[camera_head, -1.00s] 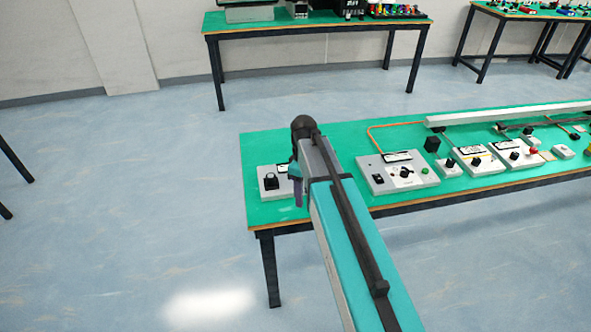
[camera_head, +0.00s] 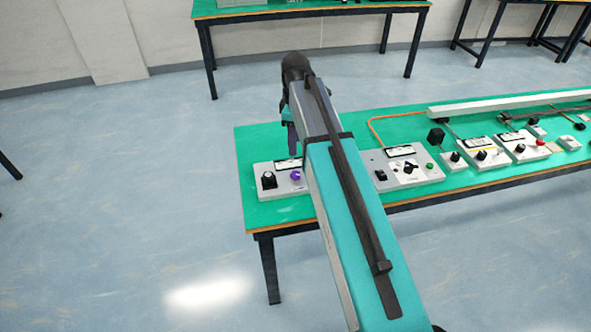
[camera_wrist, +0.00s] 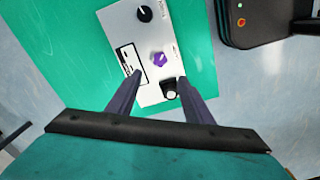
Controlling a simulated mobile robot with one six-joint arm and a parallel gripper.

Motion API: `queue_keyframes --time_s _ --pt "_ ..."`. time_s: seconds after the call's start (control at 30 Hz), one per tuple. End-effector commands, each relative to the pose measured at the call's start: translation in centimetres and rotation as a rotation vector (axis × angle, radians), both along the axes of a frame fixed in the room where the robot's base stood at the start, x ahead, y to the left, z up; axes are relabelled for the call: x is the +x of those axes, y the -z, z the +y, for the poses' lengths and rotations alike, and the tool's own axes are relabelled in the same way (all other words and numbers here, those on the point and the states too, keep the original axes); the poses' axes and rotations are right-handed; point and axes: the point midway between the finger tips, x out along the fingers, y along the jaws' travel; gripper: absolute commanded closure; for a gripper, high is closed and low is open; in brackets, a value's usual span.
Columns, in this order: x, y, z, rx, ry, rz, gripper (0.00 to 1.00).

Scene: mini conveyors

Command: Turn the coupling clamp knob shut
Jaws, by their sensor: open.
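A light grey control box (camera_head: 282,190) sits at the left end of the green table. It carries a small display, a black knob (camera_head: 269,180) and a purple knob (camera_head: 295,175). No readable label tells which is the clamp knob. The wrist view shows the purple knob (camera_wrist: 159,59) just beyond and between the fingertips, with black knobs on either side along the box. My gripper (camera_wrist: 160,76) is open and empty, pointing at the box. In the head view my gripper (camera_head: 291,140) is partly hidden behind my arm, at the back of the box.
A second control box (camera_head: 400,168) with a dial and a green button stands to the right, partly behind my arm. More boxes and a long white rail (camera_head: 510,102) fill the right of the green table (camera_head: 260,145). Another table (camera_head: 310,10) stands behind.

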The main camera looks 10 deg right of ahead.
Motion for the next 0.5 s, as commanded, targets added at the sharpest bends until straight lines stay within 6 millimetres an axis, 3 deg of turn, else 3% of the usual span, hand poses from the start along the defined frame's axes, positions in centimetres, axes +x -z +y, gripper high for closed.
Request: queue_keyframes --time_s 0.27,0.5 --pt "0.0 0.5 -0.1 0.000 0.002 0.000 0.53" --pt "-0.1 2.3 -0.1 0.000 0.002 0.001 0.53"
